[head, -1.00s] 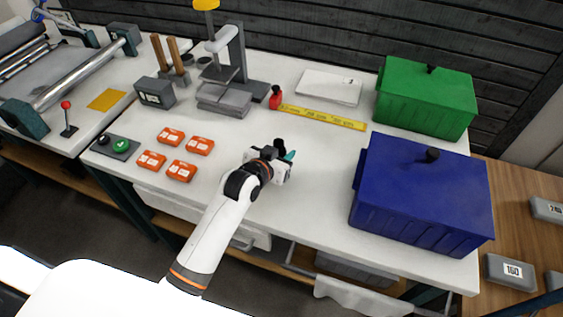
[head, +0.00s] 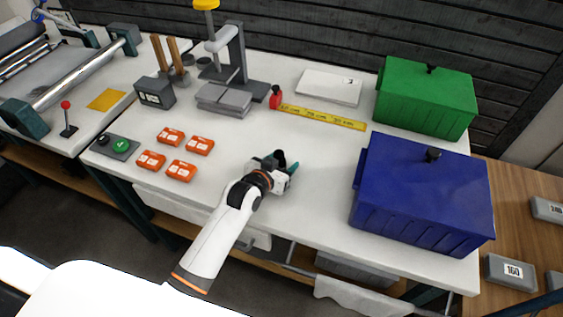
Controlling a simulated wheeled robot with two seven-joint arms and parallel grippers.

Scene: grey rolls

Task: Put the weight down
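My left gripper (head: 279,163) is over the front middle of the white table (head: 325,190). Its fingers are dark and teal. A dark piece shows at the fingertips, but I cannot tell whether it is a held weight or part of the fingers. Several orange labelled blocks, one of them the nearest (head: 181,171), lie on the table to the left of the gripper. Grey labelled weights, such as the front one (head: 510,271), lie on the wooden surface at the far right. My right gripper is out of view.
A blue box (head: 420,195) and a green box (head: 425,98) stand at the right. A yellow strip (head: 323,117), a red bottle (head: 275,98) and a grey press stand (head: 238,65) are behind the gripper. A button panel (head: 116,146) is at the left. The table around the gripper is clear.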

